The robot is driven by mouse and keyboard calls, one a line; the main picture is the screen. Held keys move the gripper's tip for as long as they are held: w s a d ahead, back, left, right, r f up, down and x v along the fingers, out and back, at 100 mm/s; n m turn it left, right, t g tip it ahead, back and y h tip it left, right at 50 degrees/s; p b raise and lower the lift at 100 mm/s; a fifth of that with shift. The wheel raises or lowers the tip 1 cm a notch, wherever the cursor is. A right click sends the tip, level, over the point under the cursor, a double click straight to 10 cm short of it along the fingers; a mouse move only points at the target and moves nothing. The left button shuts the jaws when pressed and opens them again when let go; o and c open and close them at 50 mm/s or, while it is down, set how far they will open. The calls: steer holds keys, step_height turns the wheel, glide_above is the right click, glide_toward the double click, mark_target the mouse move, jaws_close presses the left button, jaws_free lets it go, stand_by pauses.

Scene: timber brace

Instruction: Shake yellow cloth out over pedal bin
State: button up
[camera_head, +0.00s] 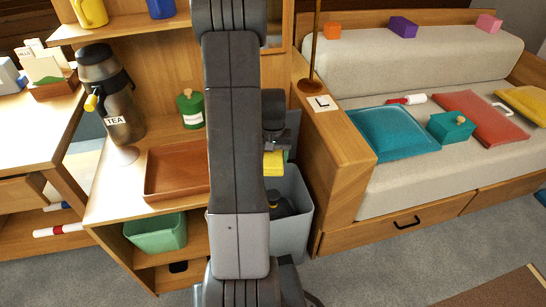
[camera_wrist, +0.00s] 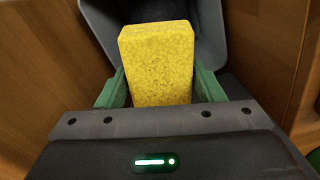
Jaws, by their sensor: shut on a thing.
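The yellow cloth (camera_head: 273,164) looks like a thick, speckled, sponge-like block. My gripper (camera_head: 274,150) is shut on it, and the cloth hangs below the jaws. In the wrist view the cloth (camera_wrist: 157,65) sits between the two green fingers of my gripper (camera_wrist: 160,88). The grey pedal bin (camera_head: 298,222) stands between the wooden shelf unit and the sofa end. Its top is open and dark things show inside. The cloth is over the bin's back part in the head view. The bin's grey inside (camera_wrist: 215,35) shows behind the cloth in the wrist view. My arm hides the bin's left part.
A brown tray (camera_head: 165,190), a tea flask (camera_head: 118,110) and a green canister (camera_head: 190,108) stand on the shelf unit left of my arm. The sofa's wooden end (camera_head: 335,165) rises close on the bin's right.

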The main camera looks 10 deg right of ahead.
step_height(320, 180, down, 6)
steer(key=b, duration=0.3)
step_height(320, 180, up, 8)
steer(key=p, duration=0.5)
steer(key=shift+f, duration=0.25)
step_height(320, 180, down, 7)
steer(key=b, duration=0.4)
steer(key=shift+f+b, duration=0.15)
steer(key=shift+b, duration=0.15)
